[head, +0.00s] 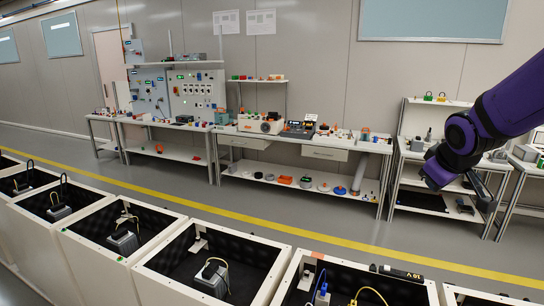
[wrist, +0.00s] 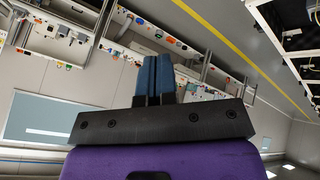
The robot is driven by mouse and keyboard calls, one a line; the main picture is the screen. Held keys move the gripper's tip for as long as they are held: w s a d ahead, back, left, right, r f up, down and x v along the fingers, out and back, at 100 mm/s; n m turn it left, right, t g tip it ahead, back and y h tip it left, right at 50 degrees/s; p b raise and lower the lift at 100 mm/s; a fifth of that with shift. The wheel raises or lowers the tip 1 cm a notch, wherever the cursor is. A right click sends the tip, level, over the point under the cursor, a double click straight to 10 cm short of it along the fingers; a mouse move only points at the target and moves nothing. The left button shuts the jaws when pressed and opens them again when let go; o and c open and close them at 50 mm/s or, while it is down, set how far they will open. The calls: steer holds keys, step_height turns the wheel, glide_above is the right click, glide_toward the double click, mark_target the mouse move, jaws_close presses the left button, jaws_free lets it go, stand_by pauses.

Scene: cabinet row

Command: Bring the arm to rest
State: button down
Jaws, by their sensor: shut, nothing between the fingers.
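My purple arm enters the head view from the right edge, bent at a dark joint and reaching out above the floor. My gripper (head: 484,193) hangs at its end, in front of the right-hand workbench in the picture and touching nothing that I can see. In the wrist view the two blue fingers of my gripper (wrist: 153,78) lie side by side against each other. They are shut and empty. The wrist view is strongly tilted, with the benches at the top and the wall below.
A row of open white cabinets (head: 190,262) with dark linings runs along the front, holding devices with cables. Workbenches (head: 300,143) with tools and parts stand along the wall. The grey floor with a yellow line (head: 255,222) between them is clear.

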steer(key=s+a+r+m+g+y, duration=0.1)
steer(key=s+a+r+m, duration=0.1)
steer(key=s, duration=1)
steer(key=s+a+r+m, duration=0.2)
steer(key=s+a+r, duration=0.2)
steer(key=s, duration=0.8)
steer(key=shift+a+r+m+g+y, duration=0.2)
steer(key=shift+r+m+g+y, duration=0.05)
steer(key=shift+m+g+y, duration=0.15)
